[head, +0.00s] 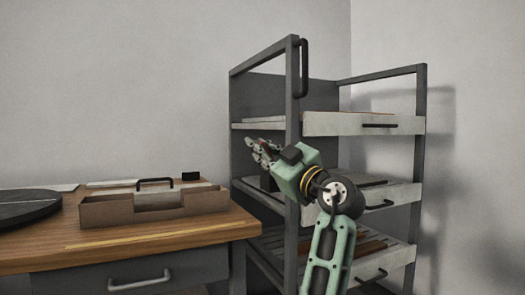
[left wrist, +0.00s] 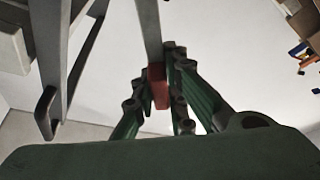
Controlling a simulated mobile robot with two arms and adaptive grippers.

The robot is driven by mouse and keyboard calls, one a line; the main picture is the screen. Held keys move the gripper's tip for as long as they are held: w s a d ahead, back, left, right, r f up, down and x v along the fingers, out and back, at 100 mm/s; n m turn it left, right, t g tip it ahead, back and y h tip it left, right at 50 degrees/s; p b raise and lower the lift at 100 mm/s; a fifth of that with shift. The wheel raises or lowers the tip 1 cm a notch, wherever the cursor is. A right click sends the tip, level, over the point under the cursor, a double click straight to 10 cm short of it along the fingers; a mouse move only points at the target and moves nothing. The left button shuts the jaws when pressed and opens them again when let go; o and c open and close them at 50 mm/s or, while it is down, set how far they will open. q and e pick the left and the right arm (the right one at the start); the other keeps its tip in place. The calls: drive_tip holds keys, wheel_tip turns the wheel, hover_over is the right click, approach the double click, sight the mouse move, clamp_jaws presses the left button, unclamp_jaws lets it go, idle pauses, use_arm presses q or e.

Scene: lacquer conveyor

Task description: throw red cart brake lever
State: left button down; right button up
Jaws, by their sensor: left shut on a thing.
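The cart (head: 292,80) is a tall grey frame with several pale shelves, standing right of the wooden bench. In the left wrist view, the red brake lever (left wrist: 157,88) shows as a short red end below a grey bar. My left gripper (head: 263,155) reaches to the cart's left front post at middle-shelf height. In the left wrist view its green fingers (left wrist: 168,108) are on both sides of the red lever and shut on it. My right gripper is in neither view.
A black upright handle (head: 303,68) sits at the top of the cart post. The bench (head: 160,234) at left holds a brown open tray (head: 108,213) and a dark round disc (head: 25,208). The wall behind is bare.

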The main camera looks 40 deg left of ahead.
use_arm(q)
drive_tip(key=c, duration=1.8)
unclamp_jaws()
drive_tip(key=shift+o, duration=0.2)
drive_tip(key=v, duration=1.2)
